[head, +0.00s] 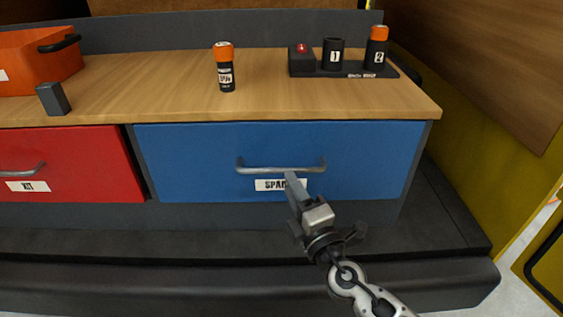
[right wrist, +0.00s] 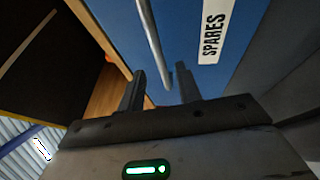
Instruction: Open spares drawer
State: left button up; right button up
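The spares drawer (head: 375,150) is blue, with a silver bar handle (head: 282,170) and a white "SPARES" label (head: 265,185). Its front looks flush with the bench, so it looks shut. My right gripper (head: 294,184) is at the handle's right half and covers part of the label. In the right wrist view the gripper (right wrist: 161,85) is open, and the end of the handle bar (right wrist: 152,40) shows between its two fingers. I cannot tell whether the fingers touch the bar. The drawer front (right wrist: 180,30) and label (right wrist: 213,32) also show there. My left gripper is out of view.
A red drawer (head: 75,150) adjoins on the left. On the wooden top (head: 160,85) stand an orange bin (head: 30,75), a small dark block (head: 53,98), an orange-capped canister (head: 225,70) and a black rack (head: 345,70) at right. A dark ledge (head: 200,245) runs below the drawers.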

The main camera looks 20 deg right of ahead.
aim_at(281, 168)
jog(key=x, duration=0.6)
jog(key=shift+p, duration=0.35)
grip_shut()
